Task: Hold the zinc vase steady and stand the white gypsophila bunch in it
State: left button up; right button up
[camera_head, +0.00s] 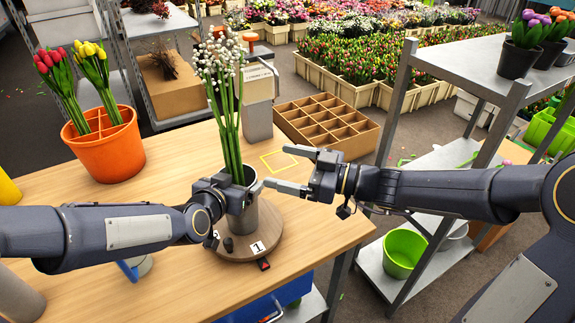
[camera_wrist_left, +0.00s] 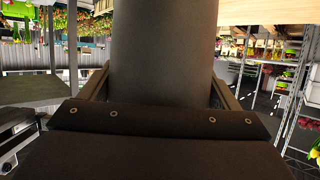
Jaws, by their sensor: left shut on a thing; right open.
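The zinc vase (camera_head: 243,217) stands upright on a round wooden turntable (camera_head: 262,236) marked with a 1 tag. The white gypsophila bunch (camera_head: 220,75) stands in the vase, its green stems running down into the mouth and its white heads leaning slightly left. The stem ends are hidden inside. My left gripper (camera_head: 244,194) is shut around the vase's upper body. In the left wrist view the grey vase wall (camera_wrist_left: 164,50) fills the space between its fingers. My right gripper (camera_head: 281,168) is open and empty, just right of the vase, apart from the stems.
An orange divided pot (camera_head: 112,155) with red and yellow tulips stands at the left. A brown compartment crate (camera_head: 330,125) and a grey bin (camera_head: 258,110) stand behind. A yellow square outline (camera_head: 279,161) marks the table. A metal shelf (camera_head: 440,65) stands at the right.

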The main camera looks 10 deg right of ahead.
pick_arm(q)
jog(key=o, duration=1.3)
jog(key=shift+c, duration=0.2)
jog(key=s+a+r+n+g, duration=0.15)
jog(key=s+a+r, duration=0.35)
jog(key=s+a, duration=0.7)
pick_arm(e)
jog(key=s+f+m+g+h+p, duration=0.15)
jog(key=s+m+g+h, duration=0.3)
jog(key=s, duration=1.05)
pick_arm(q)
jog(key=s+a+f+n+g+y, duration=0.1)
jog(key=s+a+n+g, duration=0.1)
jog(key=s, duration=0.7)
jog(key=s+a+f+n+g+y, duration=0.1)
jog(key=s+a+n, duration=0.3)
jog(key=s, duration=0.5)
jog(key=a+f+g+p, duration=0.1)
jog(key=a, duration=0.1)
jog(key=shift+a+y, duration=0.3)
jog(key=shift+y, duration=0.1)
pick_arm(e)
jog(key=s+d+f+m+t+h, duration=0.1)
jog(key=s+d+f+m+h, duration=0.4)
jog(key=s+d+m+h, duration=0.2)
jog(key=s+d+m, duration=0.2)
jog(key=d, duration=0.1)
